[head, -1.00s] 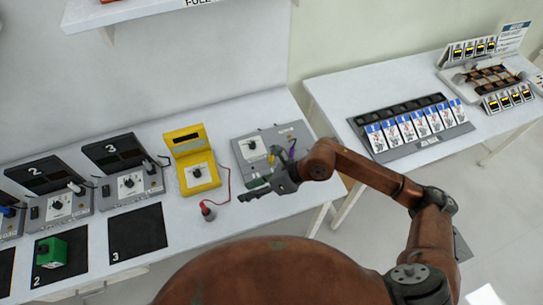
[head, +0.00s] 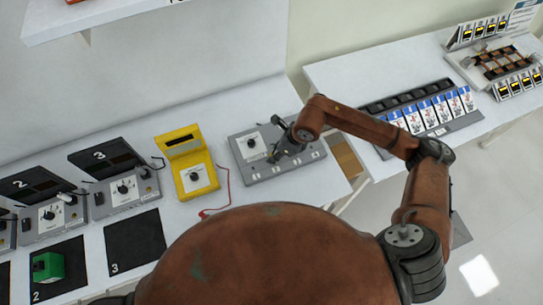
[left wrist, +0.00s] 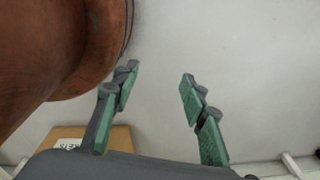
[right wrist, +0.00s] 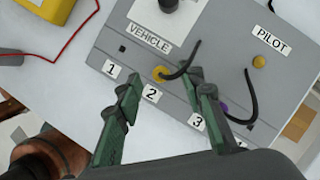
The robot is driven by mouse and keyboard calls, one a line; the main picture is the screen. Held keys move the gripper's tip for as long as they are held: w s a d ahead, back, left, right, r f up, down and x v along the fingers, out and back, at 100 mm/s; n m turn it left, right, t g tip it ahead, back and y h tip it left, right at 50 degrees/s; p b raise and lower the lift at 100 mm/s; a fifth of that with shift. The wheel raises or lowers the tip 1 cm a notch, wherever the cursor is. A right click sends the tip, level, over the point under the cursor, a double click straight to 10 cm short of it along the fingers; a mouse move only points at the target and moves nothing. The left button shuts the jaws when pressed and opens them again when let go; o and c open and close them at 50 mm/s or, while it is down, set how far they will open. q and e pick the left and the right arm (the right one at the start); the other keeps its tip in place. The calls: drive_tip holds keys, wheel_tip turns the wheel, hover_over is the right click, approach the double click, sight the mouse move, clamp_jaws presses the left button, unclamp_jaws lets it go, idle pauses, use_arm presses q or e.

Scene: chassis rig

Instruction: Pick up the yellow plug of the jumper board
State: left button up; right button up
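The grey jumper board (head: 300,166) sits on the table; it also shows in the right wrist view (right wrist: 110,42). The yellow plug (right wrist: 159,73), with a black lead, is on the board just above label 2. A purple plug (right wrist: 224,107) with another black lead is farther right, partly behind a finger. My right gripper (right wrist: 162,80) is open above the board, its fingers on either side of the yellow plug in the picture and not closed on it. In the head view my right gripper (head: 277,150) covers part of the board. My left gripper (left wrist: 159,79) is open and empty.
A yellow meter (head: 195,180) with a red lead stands left of the board. Grey numbered units (head: 125,188) and a green block (head: 47,267) are farther left. A second table (head: 335,80) on the right carries a rack of cards (head: 430,116).

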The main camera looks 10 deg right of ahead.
drive_tip(key=x, duration=0.3)
drive_tip(key=shift+d+f+p, duration=0.15)
drive_tip(key=shift+f+p, duration=0.15)
drive_tip(key=shift+f, duration=0.55)
drive_tip(key=c, duration=0.6)
drive_tip(key=shift+c, duration=1)
use_arm(q)
drive_tip(key=shift+w+r, duration=0.45)
drive_tip(key=shift+w, duration=0.1)
use_arm(e)
clamp_jaws()
